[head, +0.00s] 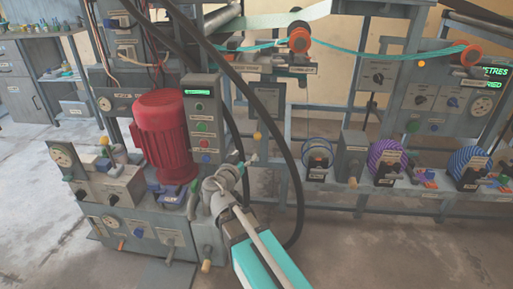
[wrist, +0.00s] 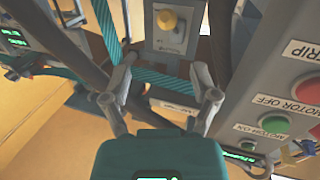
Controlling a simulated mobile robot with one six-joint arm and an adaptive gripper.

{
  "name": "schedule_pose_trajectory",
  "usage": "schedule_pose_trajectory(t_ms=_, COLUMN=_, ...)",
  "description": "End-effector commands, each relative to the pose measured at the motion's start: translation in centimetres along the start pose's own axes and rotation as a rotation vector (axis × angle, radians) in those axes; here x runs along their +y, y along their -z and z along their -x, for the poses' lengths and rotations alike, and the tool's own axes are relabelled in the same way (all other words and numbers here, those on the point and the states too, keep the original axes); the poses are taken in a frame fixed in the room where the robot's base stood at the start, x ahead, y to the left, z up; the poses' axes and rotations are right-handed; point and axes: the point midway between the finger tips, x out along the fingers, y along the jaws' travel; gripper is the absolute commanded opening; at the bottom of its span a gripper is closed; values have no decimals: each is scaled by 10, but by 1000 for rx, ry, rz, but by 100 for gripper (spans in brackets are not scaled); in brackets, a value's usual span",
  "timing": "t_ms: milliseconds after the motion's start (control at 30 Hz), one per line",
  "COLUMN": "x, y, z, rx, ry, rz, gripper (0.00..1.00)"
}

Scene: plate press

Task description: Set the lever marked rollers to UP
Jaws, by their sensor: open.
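I cannot read a label saying rollers in either view, so I cannot tell for sure which lever it is. A yellow knob (wrist: 168,20) on a grey plate shows at the top of the wrist view, beyond my fingertips. A yellow knob also shows in the head view (head: 257,137), to the right of the button panel; a small label below it is unreadable. My gripper (wrist: 165,64) is open, with nothing between its fingers, and points toward the plate with the knob. In the head view my gripper (head: 246,163) is small, below and left of that yellow knob.
A button panel (wrist: 288,110) reading TRIP, MOTOR OFF and MOTOR ON stands close right of my gripper. Dark thick hoses (head: 285,150) arch past my arm. A red motor (head: 163,135) stands left. Coloured spools (head: 388,160) line the right. The front floor is clear.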

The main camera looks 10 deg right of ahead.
Motion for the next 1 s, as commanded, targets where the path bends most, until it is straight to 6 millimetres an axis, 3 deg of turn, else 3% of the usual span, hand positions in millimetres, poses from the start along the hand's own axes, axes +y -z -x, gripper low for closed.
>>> schedule_pose_trajectory(t_ms=67, x=-5, y=-7, z=1, rx=18, ry=11, rz=-7, gripper=77)
schedule_pose_trajectory(t_ms=667, x=-9, y=-5, z=1, rx=34, ry=22, rz=-14, gripper=77)
schedule_pose_trajectory(t_ms=1000, x=-10, y=-4, z=-25, rx=34, ry=20, rz=-13, gripper=77)
